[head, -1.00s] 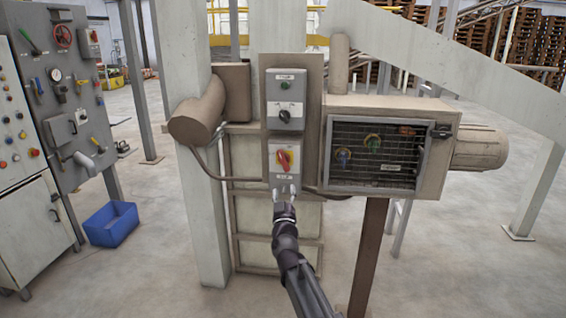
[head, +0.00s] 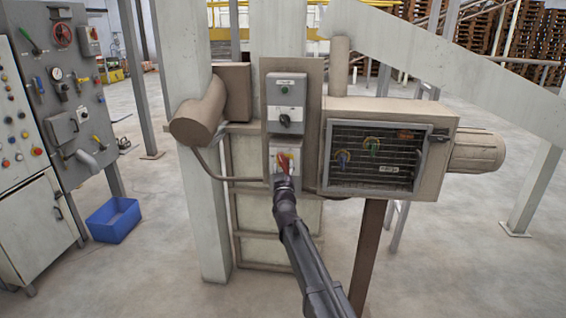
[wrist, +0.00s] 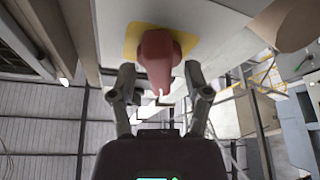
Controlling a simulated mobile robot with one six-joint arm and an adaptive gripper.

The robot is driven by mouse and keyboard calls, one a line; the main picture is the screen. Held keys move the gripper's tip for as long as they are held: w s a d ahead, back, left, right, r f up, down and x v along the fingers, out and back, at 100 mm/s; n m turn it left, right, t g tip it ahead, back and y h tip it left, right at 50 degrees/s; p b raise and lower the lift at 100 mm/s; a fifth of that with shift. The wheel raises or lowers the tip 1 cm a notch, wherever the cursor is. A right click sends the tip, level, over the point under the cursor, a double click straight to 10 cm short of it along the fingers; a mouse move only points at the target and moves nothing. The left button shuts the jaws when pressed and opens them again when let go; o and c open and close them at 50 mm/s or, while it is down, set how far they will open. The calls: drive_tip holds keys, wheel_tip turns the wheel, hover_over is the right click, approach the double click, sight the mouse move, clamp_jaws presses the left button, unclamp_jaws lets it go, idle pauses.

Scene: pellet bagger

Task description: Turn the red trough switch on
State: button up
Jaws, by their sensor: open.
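The red trough switch (head: 284,161) is a red rotary handle on a yellow plate, on the lower grey box (head: 275,154) of the brown panel. My gripper (head: 284,181) is at the switch from below and hides the lower part of that box. In the wrist view the red handle (wrist: 157,50) stands out from its yellow plate (wrist: 131,42). The open fingers of my gripper (wrist: 159,74) are on both sides of the handle, with gaps visible. I cannot tell whether either finger touches it.
Above is another grey box (head: 286,102) with a green button and black knob. To the right is a caged box (head: 440,165) with a motor (head: 476,152). A brown post (head: 368,250) stands below it. A control cabinet (head: 30,130) and blue bin (head: 113,220) are at left.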

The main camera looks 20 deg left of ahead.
drive_tip(key=shift+w+a+r, duration=0.15)
drive_tip(key=shift+w, duration=0.2)
drive_tip(key=c, duration=0.8)
drive_tip(key=shift+o, duration=0.2)
drive_tip(key=shift+m, duration=0.3)
drive_tip(key=shift+m+t+h, duration=0.35)
drive_tip(key=shift+m+h, duration=0.5)
drive_tip(key=shift+m, duration=0.65)
drive_tip(key=shift+m+t+h, duration=0.35)
drive_tip(key=shift+m+h, duration=0.5)
drive_tip(key=shift+m, duration=0.65)
drive_tip(key=o, duration=0.8)
drive_tip(key=shift+c, duration=0.2)
